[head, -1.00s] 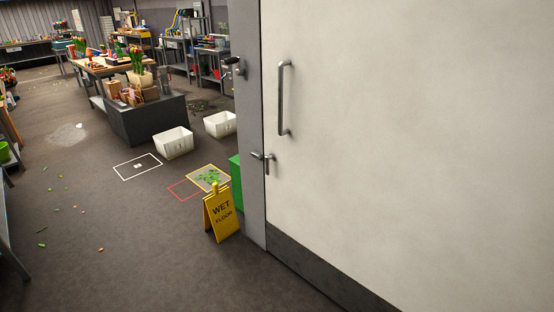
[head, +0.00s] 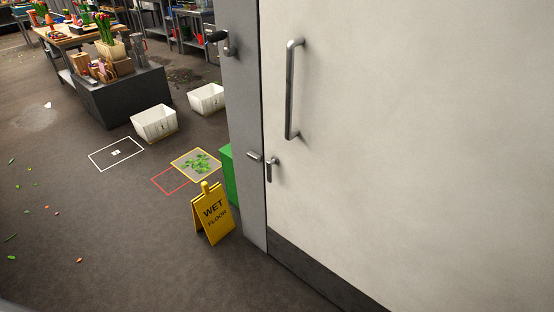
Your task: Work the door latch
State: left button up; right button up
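A large white door (head: 420,140) with a dark kick strip fills the right of the head view. It looks shut against its grey frame (head: 248,120). A small metal latch handle (head: 270,168) sits low near the door's left edge, with its lever hanging down. A metal piece (head: 255,156) is on the frame beside it. A long vertical pull handle (head: 291,90) is above the latch. Neither of my grippers is in view.
A yellow wet floor sign (head: 212,213) stands left of the door frame, by a green box (head: 227,175). White bins (head: 154,123) and a dark block (head: 120,95) with flower goods are further back. Leaves and petals lie on the left floor, which is otherwise open.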

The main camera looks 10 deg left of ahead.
aim_at(275, 160)
jog(key=i+j+z, duration=0.35)
jog(key=i+j, duration=0.5)
jog(key=i, duration=0.05)
